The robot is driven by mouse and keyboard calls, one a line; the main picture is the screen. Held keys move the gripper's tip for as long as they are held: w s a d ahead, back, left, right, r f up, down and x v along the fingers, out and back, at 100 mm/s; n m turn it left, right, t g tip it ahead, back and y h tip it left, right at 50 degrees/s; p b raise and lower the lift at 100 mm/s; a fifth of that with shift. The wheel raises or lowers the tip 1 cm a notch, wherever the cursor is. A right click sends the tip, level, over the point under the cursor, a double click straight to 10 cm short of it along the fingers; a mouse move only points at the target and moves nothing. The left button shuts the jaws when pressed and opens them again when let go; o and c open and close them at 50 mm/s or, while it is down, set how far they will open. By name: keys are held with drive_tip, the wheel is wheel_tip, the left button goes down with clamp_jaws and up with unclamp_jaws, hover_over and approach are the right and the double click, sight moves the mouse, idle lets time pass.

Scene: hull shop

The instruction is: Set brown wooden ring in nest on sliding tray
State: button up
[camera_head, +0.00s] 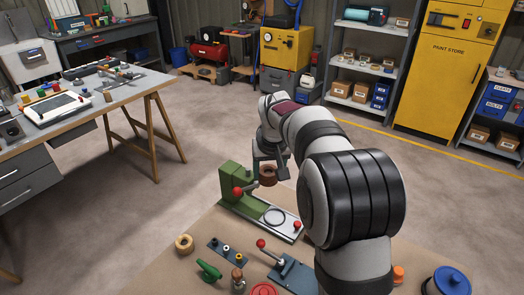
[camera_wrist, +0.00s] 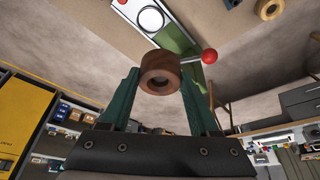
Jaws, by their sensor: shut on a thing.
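The brown wooden ring (camera_head: 267,181) is held between the fingertips of my gripper (camera_head: 269,166), up in the air beside the green press. In the wrist view the ring (camera_wrist: 160,72) sits between the two green fingers of my gripper (camera_wrist: 160,84), its hole facing the camera. The sliding tray (camera_head: 288,229) is a pale metal plate at the foot of the press, with a red knob at its near end. The nest (camera_head: 275,216) is a dark-outlined circle on the tray and looks empty. In the wrist view the tray (camera_wrist: 128,9) and nest (camera_wrist: 151,19) show at the top, apart from the ring.
The green press (camera_head: 231,182) with a red ball lever (camera_head: 238,191) stands close left of the ring. A light wooden ring (camera_head: 184,244), a blue toggle clamp (camera_head: 292,274) and a green-handled tool (camera_head: 209,270) lie nearer on the bench.

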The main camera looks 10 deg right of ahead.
drive_tip(key=shift+n, duration=0.4)
drive_tip(key=s+d+x, duration=0.1)
drive_tip(key=x, duration=0.5)
drive_tip(key=d+x, duration=0.1)
drive_tip(key=x, duration=0.5)
drive_tip(key=s+d+f+x, duration=0.1)
drive_tip(key=x, duration=0.5)
drive_tip(key=shift+s, duration=0.4)
drive_tip(key=shift+f, duration=0.75)
drive_tip(key=shift+f, duration=0.6)
drive_tip(key=o, duration=1.1)
drive_tip(key=shift+c, duration=0.2)
drive_tip(key=v, duration=1.1)
